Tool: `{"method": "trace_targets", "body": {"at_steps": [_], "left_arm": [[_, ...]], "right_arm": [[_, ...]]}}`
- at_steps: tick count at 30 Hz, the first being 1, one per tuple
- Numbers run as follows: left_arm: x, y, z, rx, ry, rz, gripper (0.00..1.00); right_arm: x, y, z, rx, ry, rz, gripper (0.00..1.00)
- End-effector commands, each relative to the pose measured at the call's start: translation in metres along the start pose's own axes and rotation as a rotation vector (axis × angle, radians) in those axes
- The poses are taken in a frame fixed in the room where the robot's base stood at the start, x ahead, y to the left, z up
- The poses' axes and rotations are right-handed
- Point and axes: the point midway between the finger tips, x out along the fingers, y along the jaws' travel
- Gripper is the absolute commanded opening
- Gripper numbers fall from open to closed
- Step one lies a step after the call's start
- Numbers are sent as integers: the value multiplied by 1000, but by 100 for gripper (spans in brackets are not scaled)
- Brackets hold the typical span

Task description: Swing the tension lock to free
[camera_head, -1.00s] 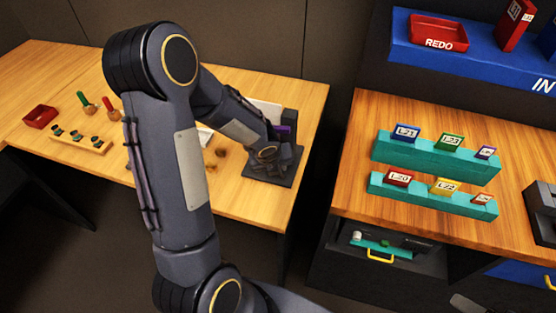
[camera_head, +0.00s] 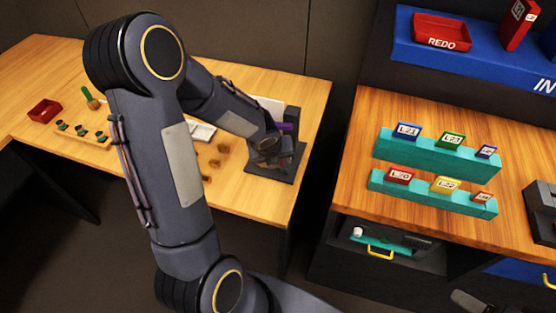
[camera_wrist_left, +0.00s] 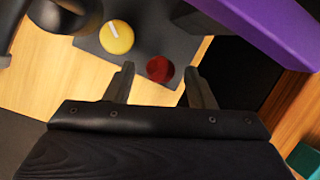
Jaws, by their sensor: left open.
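The trackball panel's dark base (camera_head: 284,172) sits at the right end of the wooden desk, with a dark upright block behind it. A purple bar (camera_head: 287,127) shows beside the upright; in the left wrist view a long purple bar (camera_wrist_left: 262,28) crosses the upper right. I cannot tell which part is the tension lock. A yellow round knob with a white mark (camera_wrist_left: 116,37) and a red ball (camera_wrist_left: 160,69) also show there. My left gripper (camera_wrist_left: 160,70) is open and empty, its fingertips on either side of the red ball in that view. Contact cannot be told. My right gripper is not seen.
A red tray (camera_head: 45,110) and a wooden rack with dark pegs (camera_head: 84,134) lie on the desk's left. Teal racks with labelled blocks (camera_head: 436,152) stand on the right-hand counter, across a gap. A dark wall (camera_head: 250,40) rises behind the desk.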

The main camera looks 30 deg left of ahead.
Motion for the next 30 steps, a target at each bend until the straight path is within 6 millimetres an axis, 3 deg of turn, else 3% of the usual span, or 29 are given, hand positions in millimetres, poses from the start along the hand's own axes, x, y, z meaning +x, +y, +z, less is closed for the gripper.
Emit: {"method": "trace_targets", "body": {"at_steps": [3,9,26,30], "left_arm": [[-25,0,2,-2,-2,-1,50],[-46,0,0,-1,0,0,50],[-48,0,0,-1,1,0,50],[-62,3,0,-119,-10,1,50]], "right_arm": [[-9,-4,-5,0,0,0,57],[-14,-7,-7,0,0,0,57],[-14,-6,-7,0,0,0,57],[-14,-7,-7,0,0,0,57]]}}
